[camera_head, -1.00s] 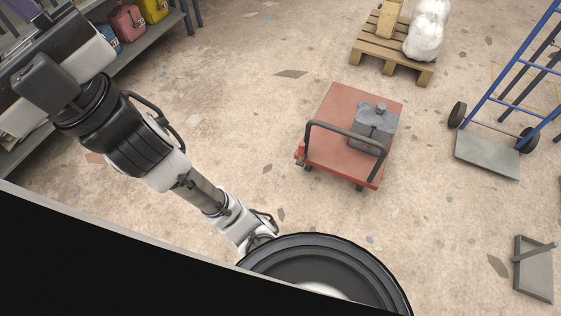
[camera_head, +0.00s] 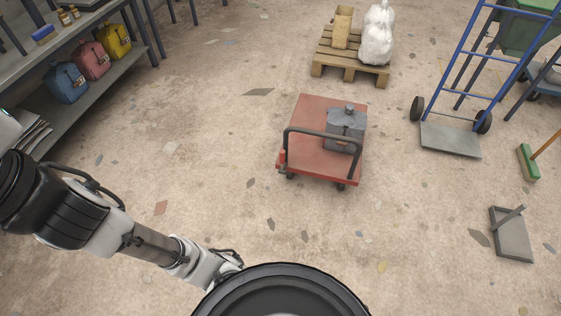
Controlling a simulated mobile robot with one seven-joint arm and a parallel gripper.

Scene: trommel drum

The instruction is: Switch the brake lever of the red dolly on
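The red dolly (camera_head: 303,151) stands on the floor right of the picture's middle. It is a flat red platform on dark casters with a dark push handle (camera_head: 318,133) at its near end. My arm reaches in from the left, well short of the dolly. My gripper does not show.
A wooden pallet (camera_head: 349,70) with a white sack stands behind the dolly. Shelves with bags line the left. The floor around the dolly is mostly clear.

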